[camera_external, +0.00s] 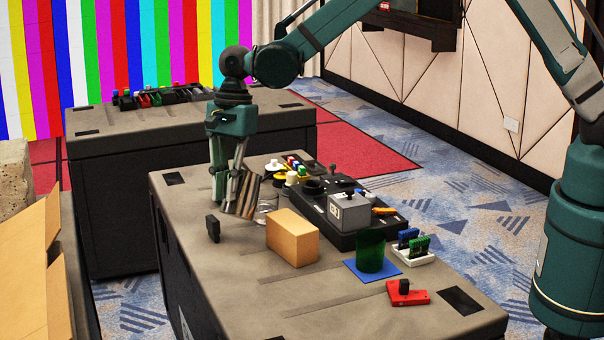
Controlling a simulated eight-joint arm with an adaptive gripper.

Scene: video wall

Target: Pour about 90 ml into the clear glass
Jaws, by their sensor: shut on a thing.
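My gripper (232,203) points down over the far left part of the near table. It is shut on a brown and dark striped thing (250,196), held tilted; its lower end is close to the tabletop, and I cannot tell if it touches. A clear, glass-like round thing (266,208) shows just right of it, partly hidden by the held thing and by a tan box. No liquid can be made out in either.
The tan box (293,238) stands between my gripper and the green glass. A black console (345,237) with a grey box lies behind. A small black thing (213,228) stands left. A white tray (413,257) and a red block (407,293) are at right. The table's front left is clear.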

